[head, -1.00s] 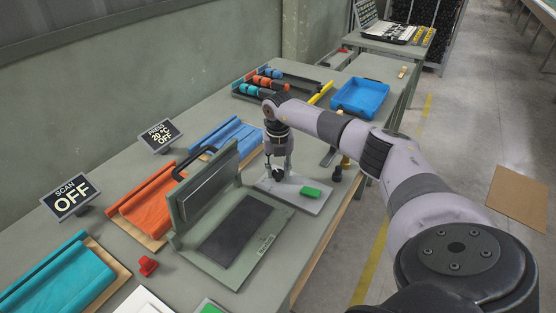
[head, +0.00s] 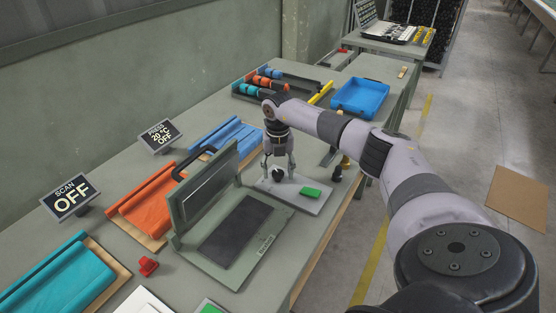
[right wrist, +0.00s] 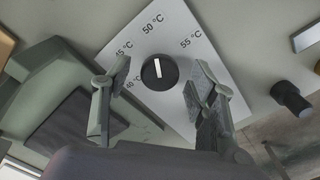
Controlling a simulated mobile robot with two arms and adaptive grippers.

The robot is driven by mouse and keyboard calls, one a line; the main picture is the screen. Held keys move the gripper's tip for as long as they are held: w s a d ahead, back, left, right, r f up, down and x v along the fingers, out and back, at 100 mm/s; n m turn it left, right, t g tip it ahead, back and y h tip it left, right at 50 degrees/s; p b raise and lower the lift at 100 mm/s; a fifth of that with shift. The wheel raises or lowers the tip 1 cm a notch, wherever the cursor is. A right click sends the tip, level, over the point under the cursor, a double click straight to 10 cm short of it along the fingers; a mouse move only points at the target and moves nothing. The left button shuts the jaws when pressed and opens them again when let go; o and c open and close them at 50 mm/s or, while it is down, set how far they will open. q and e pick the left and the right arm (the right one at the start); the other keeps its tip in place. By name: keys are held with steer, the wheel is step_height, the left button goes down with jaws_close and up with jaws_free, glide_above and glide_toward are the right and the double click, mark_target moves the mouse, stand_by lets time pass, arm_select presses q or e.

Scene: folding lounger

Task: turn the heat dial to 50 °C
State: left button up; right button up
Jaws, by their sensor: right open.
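The heat dial (right wrist: 159,72) is a round black knob on a pale plate (right wrist: 183,108) marked 40, 45, 50 and 55 °C. Its white line points up toward the 50 °C mark in the right wrist view. In the head view the dial (head: 278,175) sits on the plate beside a green button (head: 311,192). My right gripper (head: 279,170) is open, with its fingers apart on either side of the dial; they also show in the right wrist view (right wrist: 160,80). The press display (head: 161,136) reads 20 °C OFF. My left gripper is out of view.
The open grey-green press (head: 215,205) stands just left of the plate. A blue tray (head: 360,97) lies farther back. A scan display (head: 69,197) reads OFF.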

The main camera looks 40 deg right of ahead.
mark_target(278, 172)
step_height(278, 172, up, 12)
stand_by(0.4)
stand_by(0.4)
